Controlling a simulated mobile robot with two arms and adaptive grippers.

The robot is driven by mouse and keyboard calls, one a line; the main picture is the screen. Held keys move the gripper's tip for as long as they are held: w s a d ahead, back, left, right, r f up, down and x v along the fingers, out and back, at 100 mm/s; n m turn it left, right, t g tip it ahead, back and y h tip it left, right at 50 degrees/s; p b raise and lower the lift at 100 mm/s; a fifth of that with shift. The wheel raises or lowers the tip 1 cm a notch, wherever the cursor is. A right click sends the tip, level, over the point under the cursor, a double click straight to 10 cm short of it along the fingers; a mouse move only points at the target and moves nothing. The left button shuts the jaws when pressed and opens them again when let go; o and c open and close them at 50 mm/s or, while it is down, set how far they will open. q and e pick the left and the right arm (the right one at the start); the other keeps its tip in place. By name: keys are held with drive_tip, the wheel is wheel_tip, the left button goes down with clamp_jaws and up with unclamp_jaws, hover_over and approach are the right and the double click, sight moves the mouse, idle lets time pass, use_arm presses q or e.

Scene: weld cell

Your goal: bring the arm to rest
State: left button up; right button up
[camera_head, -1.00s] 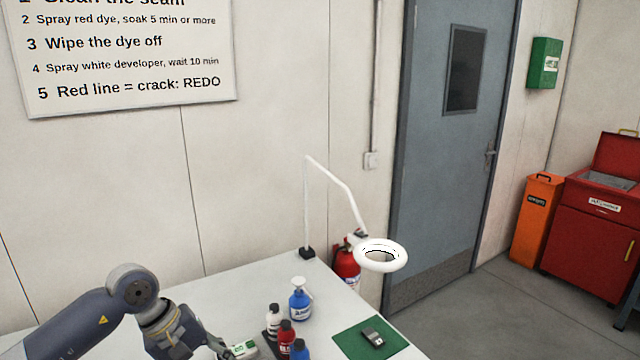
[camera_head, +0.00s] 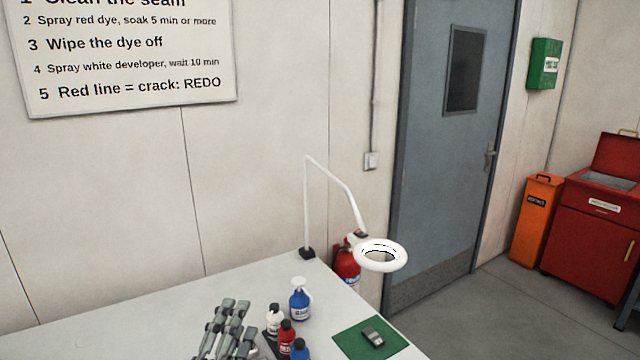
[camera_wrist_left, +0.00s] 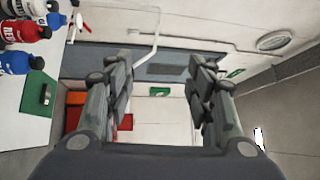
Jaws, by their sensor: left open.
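My left gripper (camera_head: 228,325) shows at the bottom of the head view, over the table (camera_head: 140,325) and left of the bottles. In the left wrist view its two fingers (camera_wrist_left: 160,95) stand wide apart with nothing between them. The rest of my left arm is out of the head view. My right gripper is in neither view.
A white bottle (camera_head: 274,318), red bottle (camera_head: 287,338), blue bottle (camera_head: 300,350) and blue pump bottle (camera_head: 300,302) stand close to the gripper's right. A green mat (camera_head: 350,343) holds a small device (camera_head: 373,337). A ring lamp (camera_head: 381,267) overhangs the table's right edge.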

use_arm(q)
drive_tip(key=s+a+f+n+g+y, duration=0.45)
drive_tip(key=f+n, duration=0.35)
drive_tip(key=f, duration=0.3)
drive_tip(key=s+a+f+n+g, duration=0.1)
drive_tip(key=s+f+n+g, duration=0.6)
drive_tip(key=s, duration=0.5)
drive_tip(key=s+f+n+g, duration=0.35)
drive_tip(key=s+f, duration=0.55)
drive_tip(key=s, duration=0.3)
wheel_tip(320, 180, down, 29)
drive_tip(key=m+g+b, duration=0.1)
drive_tip(key=g+b, duration=0.1)
drive_tip(key=b, duration=0.3)
drive_tip(key=s+a+f+b, duration=0.1)
drive_tip(key=s+f+b, duration=0.1)
drive_tip(key=s+f, duration=0.7)
drive_tip(key=s+a+f+g+b, duration=0.1)
drive_tip(key=s+a+f+b, duration=0.1)
drive_tip(key=s+f, duration=0.7)
wheel_tip(320, 180, down, 5)
drive_tip(key=shift+a+r+h+b, duration=0.25)
drive_tip(key=shift+h+b, duration=0.1)
drive_tip(key=shift+b, duration=0.15)
